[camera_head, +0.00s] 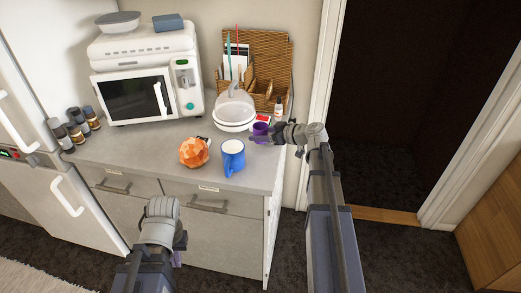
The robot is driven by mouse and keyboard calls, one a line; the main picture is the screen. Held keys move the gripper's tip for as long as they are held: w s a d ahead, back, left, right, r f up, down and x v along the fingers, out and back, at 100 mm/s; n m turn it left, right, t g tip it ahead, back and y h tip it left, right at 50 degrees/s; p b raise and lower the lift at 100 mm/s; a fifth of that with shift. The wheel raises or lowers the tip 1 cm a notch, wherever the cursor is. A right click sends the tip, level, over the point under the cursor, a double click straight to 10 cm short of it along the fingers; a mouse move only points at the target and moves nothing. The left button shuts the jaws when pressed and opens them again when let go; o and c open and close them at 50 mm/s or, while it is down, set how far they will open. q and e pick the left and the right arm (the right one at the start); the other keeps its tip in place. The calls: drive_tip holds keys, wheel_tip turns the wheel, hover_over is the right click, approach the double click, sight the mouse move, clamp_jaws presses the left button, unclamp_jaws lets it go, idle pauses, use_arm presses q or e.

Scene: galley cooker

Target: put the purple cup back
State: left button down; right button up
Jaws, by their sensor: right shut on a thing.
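My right gripper (259,138) reaches in from the right and is shut on the cup. Its fingers cover part of the cup's lower side, and I cannot tell whether the cup touches the counter. My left gripper (179,245) hangs in front of the drawers, below the counter edge and far from the cup. Its fingers are mostly hidden, so I cannot tell if they are open.
A blue mug (233,158) and an orange faceted object (194,153) stand at the counter's front. A microwave (148,96) and several jars (76,129) are left. Bare counter (140,150) lies between.

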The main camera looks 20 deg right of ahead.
sight(261, 149)
drive_tip(key=shift+f, duration=0.1)
wheel_tip(261, 149, down, 4)
drive_tip(key=b, duration=0.3)
drive_tip(key=shift+r+b, duration=0.2)
drive_tip(key=shift+b, duration=0.1)
drive_tip(key=shift+f, duration=0.15)
drive_tip(key=o, duration=1.4)
